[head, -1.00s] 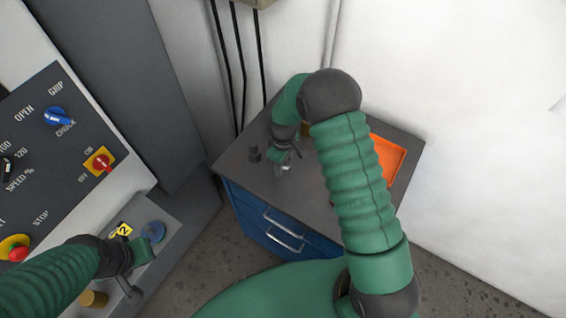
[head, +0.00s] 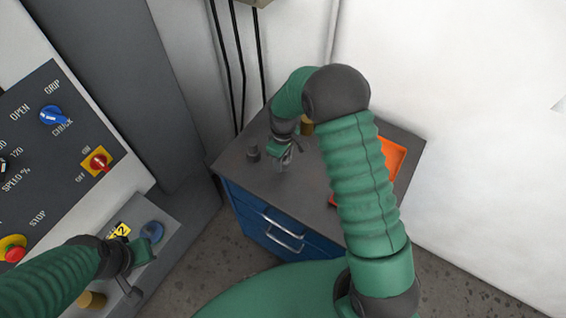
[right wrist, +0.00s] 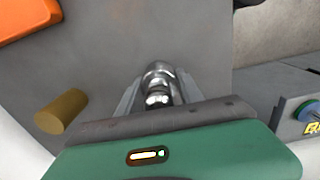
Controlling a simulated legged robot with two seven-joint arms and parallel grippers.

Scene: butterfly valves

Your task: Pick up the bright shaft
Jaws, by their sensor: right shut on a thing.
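The bright shaft (right wrist: 158,76) is a shiny stepped metal piece between my right gripper's fingers in the right wrist view. My right gripper (head: 288,160) is shut on it, over the grey top of the blue cabinet in the head view. The shaft is small and partly hidden by the gripper there. Whether its lower end touches the top cannot be told. My left gripper (head: 136,268) is over the machine's lower console at the left, away from the shaft; its fingers do not show clearly enough to judge.
The brass cylinder also shows in the wrist view (right wrist: 61,112). A control panel (head: 60,150) is at left; walls close the back.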

